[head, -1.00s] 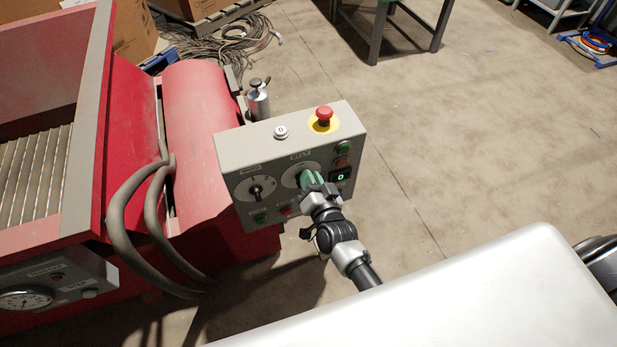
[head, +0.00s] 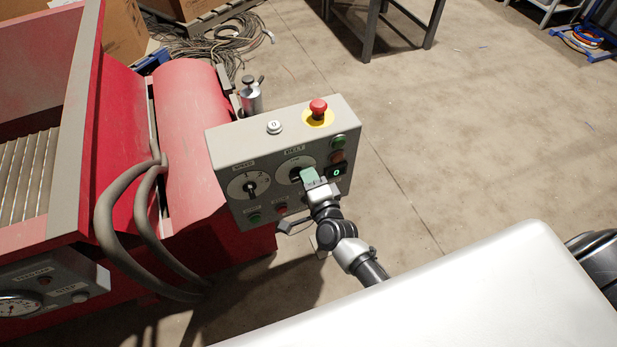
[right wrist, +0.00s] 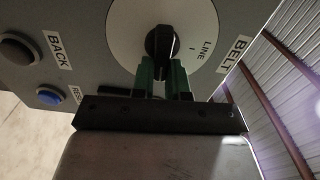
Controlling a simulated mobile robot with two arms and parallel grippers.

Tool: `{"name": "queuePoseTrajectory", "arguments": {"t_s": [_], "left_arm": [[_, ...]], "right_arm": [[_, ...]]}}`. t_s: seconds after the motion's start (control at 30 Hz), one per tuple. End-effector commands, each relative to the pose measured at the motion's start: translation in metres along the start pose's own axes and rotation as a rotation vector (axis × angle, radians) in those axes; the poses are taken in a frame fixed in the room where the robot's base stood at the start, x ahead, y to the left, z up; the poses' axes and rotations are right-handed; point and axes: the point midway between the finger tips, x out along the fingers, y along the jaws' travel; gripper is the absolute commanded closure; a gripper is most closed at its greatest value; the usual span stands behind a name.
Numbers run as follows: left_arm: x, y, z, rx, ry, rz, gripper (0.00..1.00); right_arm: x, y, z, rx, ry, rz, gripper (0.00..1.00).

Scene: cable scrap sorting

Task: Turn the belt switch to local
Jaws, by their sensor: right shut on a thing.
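The belt switch is a black knob (right wrist: 160,42) on a round pale dial (head: 284,171), under the BELT label on the grey control box (head: 225,141). In the right wrist view the word LINE shows on the dial right of the knob. My right gripper (head: 307,177) is at the dial, its green fingers on either side of the knob and shut on it; the fingers (right wrist: 162,68) also show in the right wrist view. The gripper hides part of the dial in the head view. I cannot read which position the knob points to. My left gripper is not in view.
A second dial (head: 249,185) is left of the belt dial. A red emergency button (head: 318,107) and a white button (head: 274,127) sit on the box top. Small buttons surround the dials. The red machine (head: 190,110) stands left; floor at right is open.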

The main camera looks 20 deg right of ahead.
Motion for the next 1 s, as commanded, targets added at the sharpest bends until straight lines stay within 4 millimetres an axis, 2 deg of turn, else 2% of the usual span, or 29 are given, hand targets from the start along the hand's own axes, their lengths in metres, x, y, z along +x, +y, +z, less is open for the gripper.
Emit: {"name": "queuePoseTrajectory", "arguments": {"t_s": [0.3, 0.77, 0.8, 0.97, 1.0], "left_arm": [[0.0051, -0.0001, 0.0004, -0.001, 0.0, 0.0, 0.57], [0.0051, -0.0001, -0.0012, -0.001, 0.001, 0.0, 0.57], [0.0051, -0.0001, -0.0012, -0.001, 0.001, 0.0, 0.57], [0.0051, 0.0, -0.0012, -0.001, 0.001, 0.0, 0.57], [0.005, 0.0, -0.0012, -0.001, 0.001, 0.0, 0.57]], "right_arm": [[-0.0006, 0.0033, 0.0001, 0.096, 0.0, 0.002, 1.0], [-0.0006, 0.0033, 0.0002, 0.109, 0.0, 0.002, 1.0], [-0.0006, 0.0034, 0.0001, 0.109, 0.0, 0.002, 0.84], [-0.0005, 0.0032, 0.0001, 0.108, 0.0, 0.002, 0.6], [-0.0005, 0.0031, 0.0001, 0.108, 0.0, 0.002, 0.6]]}}
